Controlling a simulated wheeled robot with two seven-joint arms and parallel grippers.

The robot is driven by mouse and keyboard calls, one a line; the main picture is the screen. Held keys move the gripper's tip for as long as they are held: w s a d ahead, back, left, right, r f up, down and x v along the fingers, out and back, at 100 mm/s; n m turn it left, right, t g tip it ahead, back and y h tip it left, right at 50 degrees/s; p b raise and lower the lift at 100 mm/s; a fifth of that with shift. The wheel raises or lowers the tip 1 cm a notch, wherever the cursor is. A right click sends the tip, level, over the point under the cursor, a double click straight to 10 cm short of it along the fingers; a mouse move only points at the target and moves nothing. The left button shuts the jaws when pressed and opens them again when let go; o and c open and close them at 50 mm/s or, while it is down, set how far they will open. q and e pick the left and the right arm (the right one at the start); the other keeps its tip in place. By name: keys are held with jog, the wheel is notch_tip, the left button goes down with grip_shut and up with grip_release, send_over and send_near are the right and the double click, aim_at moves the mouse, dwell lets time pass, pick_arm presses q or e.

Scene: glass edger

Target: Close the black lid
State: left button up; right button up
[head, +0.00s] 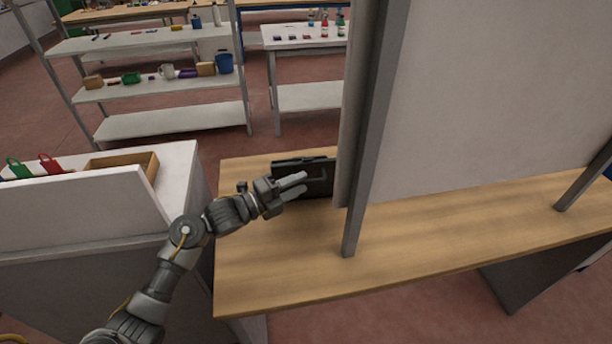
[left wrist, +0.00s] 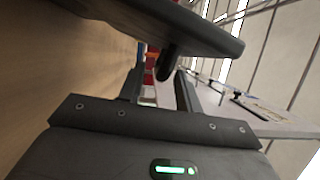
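The black lid (head: 319,180) is a dark, flat panel that looks raised at the far side of the wooden table, partly hidden by the upright panel on its right. What it is attached to cannot be made out. My left gripper (head: 298,187) is at the lid's left front, its fingers apart and overlapping the lid in the head view. In the left wrist view, a dark slab (left wrist: 185,22), likely the lid, fills the top, with a short peg (left wrist: 168,65) pointing between the fingers (left wrist: 160,82). Contact cannot be told. My right gripper is not in view.
The wooden table (head: 285,245) is bare in front of the lid. A large white panel (head: 490,90) with grey posts (head: 365,130) stands on its right part. A white cabinet (head: 185,180) with a wooden tray (head: 145,162) is at left. Shelves (head: 160,85) stand behind.

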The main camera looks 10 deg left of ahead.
aim_at(308, 182)
pick_arm(q)
jog(key=shift+x, duration=1.45)
jog(key=shift+s, duration=0.1)
grip_shut()
